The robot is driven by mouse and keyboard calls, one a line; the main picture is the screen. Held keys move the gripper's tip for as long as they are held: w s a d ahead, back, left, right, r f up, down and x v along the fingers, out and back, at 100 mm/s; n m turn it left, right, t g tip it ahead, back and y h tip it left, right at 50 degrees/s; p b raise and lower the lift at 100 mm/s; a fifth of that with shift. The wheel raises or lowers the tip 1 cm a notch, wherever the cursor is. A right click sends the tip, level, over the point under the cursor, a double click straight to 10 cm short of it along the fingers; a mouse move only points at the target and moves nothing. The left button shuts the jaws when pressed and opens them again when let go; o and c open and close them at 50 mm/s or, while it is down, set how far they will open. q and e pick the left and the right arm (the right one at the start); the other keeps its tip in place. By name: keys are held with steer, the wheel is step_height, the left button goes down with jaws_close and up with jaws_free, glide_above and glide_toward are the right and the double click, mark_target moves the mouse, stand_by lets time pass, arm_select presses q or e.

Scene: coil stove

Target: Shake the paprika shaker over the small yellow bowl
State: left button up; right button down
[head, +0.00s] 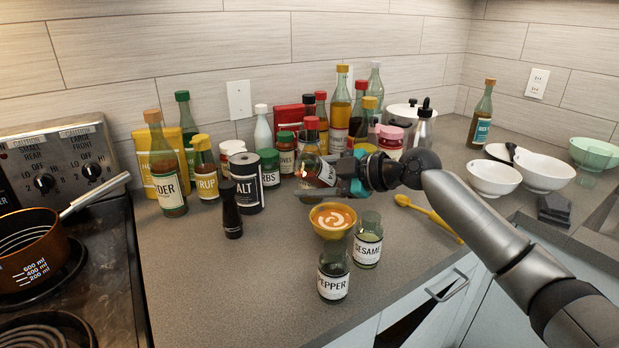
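The small yellow bowl (331,232) stands on the counter, holding an orange content with a white swirl. My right gripper (333,180) is above and slightly behind it, with its arm coming in from the right. It appears shut on a tilted glass shaker with a pale label (325,173), held over the bowl area. The label cannot be read, so I take this as the paprika shaker by its look. Bottles behind it blur its outline. My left gripper is not in view.
Several bottles and cans crowd behind. A yellow spoon (430,216) and white bowls (494,178) lie right. A pot (28,250) sits on the stove. The front left counter is clear.

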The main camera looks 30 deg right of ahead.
steer(key=shift+r+p, duration=1.35)
steer(key=shift+r, duration=0.95)
